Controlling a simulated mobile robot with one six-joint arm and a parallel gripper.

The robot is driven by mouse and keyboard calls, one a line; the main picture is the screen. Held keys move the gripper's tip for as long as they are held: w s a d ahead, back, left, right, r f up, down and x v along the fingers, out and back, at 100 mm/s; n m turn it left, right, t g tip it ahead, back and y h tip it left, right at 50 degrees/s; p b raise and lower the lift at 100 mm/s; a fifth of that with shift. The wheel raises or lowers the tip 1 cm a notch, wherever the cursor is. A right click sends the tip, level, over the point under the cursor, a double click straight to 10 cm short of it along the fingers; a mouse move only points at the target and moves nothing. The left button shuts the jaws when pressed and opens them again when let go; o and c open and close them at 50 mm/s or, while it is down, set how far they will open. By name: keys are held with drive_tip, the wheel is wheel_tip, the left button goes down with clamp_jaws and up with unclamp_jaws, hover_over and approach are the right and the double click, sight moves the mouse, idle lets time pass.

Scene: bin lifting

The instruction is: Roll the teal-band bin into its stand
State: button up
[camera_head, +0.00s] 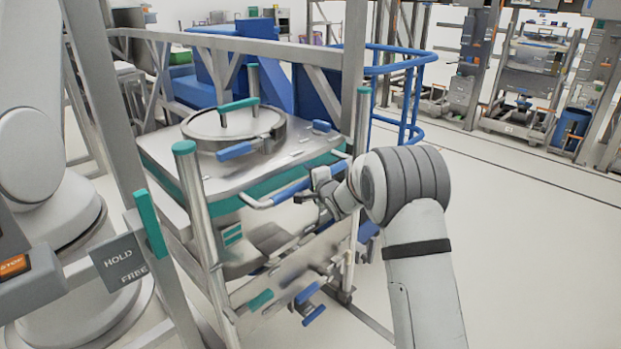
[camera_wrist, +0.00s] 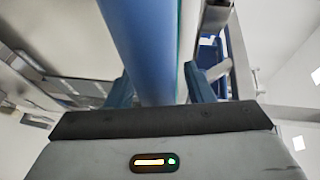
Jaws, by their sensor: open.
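The teal-band bin (camera_head: 175,165) is a metal box with a teal strip round its upper side and a round lid (camera_head: 232,125) on top. A push bar with a blue grip (camera_head: 290,193) runs along its near side. My gripper (camera_head: 318,188) is at the right part of this bar. In the wrist view the blue bar (camera_wrist: 150,45) passes between the two fingers of my gripper (camera_wrist: 159,88), which are open around it. Metal posts with teal tops (camera_head: 190,180) stand around the bin. I cannot tell how the bin sits relative to its stand; its base is partly hidden.
A HOLD/FREE plate (camera_head: 120,262) with a teal lever (camera_head: 150,222) is at the left front. A blue railing (camera_head: 405,65) stands behind. Another rack (camera_head: 535,70) and a blue barrel (camera_head: 570,128) are at the back right. The floor at right is clear.

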drive_tip(key=v, duration=0.7)
drive_tip(key=shift+s, duration=0.3)
drive_tip(key=shift+d+r, duration=0.1)
drive_tip(key=shift+d, duration=0.1)
drive_tip(key=s+d+r+n+g+h+p, duration=0.1)
drive_tip(key=s+d+r+n+g+h, duration=0.15)
drive_tip(key=s+d, duration=0.4)
drive_tip(key=s+d+r+n+g+h+p, duration=0.1)
drive_tip(key=s+d+r+n+g+h, duration=0.1)
drive_tip(key=s+d+r+h, duration=0.45)
drive_tip(key=s+d+f+n+g+y+p, duration=0.1)
drive_tip(key=s+n+g, duration=0.2)
drive_tip(key=s, duration=1.2)
drive_tip(key=s+d+f+n+g+y+p, duration=0.1)
drive_tip(key=s+n+g, duration=0.3)
drive_tip(key=s, duration=1.2)
drive_tip(key=shift+n+p, duration=0.35)
drive_tip(key=shift+p, duration=0.1)
drive_tip(key=shift+f+g, duration=0.1)
drive_tip(key=shift+g, duration=0.15)
drive_tip(key=shift+c, duration=1.2)
drive_tip(key=shift+a, duration=0.1)
